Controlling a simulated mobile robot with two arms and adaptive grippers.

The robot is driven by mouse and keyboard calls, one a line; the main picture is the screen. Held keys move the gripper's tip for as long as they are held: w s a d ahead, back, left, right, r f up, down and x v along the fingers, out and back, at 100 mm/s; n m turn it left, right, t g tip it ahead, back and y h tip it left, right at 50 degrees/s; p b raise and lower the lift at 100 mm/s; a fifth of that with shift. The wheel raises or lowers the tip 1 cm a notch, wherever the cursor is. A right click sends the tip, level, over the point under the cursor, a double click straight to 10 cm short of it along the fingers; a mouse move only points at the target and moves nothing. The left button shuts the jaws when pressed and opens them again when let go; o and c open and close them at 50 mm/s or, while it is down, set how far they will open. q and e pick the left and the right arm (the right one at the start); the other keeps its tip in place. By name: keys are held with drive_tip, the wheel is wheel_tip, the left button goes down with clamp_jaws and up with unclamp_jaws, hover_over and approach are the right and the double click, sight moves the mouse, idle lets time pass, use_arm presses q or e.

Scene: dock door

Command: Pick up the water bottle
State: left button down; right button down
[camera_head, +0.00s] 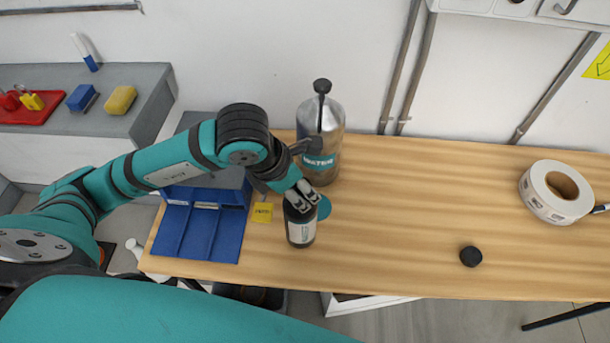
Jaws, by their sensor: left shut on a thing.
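A large silver bottle (330,118) with a black cap and a teal label stands upright at the back of the wooden table; the label seems to read "WATER". My left gripper (301,202) points down in front of it and is shut on a small dark bottle (301,237) with a pale label. The dark bottle is upright, its top hidden by the fingers. I cannot tell whether its base touches the table. My wrist covers part of the silver bottle's left side. My right gripper is out of view.
A teal disc (323,208) and yellow note (262,212) lie near the dark bottle. A blue bin (200,232) is left. A black round cap (470,256) and white tape roll (553,197) lie right. The table's middle is clear. A grey ledge (150,95) stands left.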

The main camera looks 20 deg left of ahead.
sight(300, 214)
use_arm(q)
drive_tip(key=shift+s+r+b, duration=0.2)
drive_tip(key=shift+s+b, duration=0.15)
drive_tip(key=shift+s, duration=1.85)
idle(0.6)
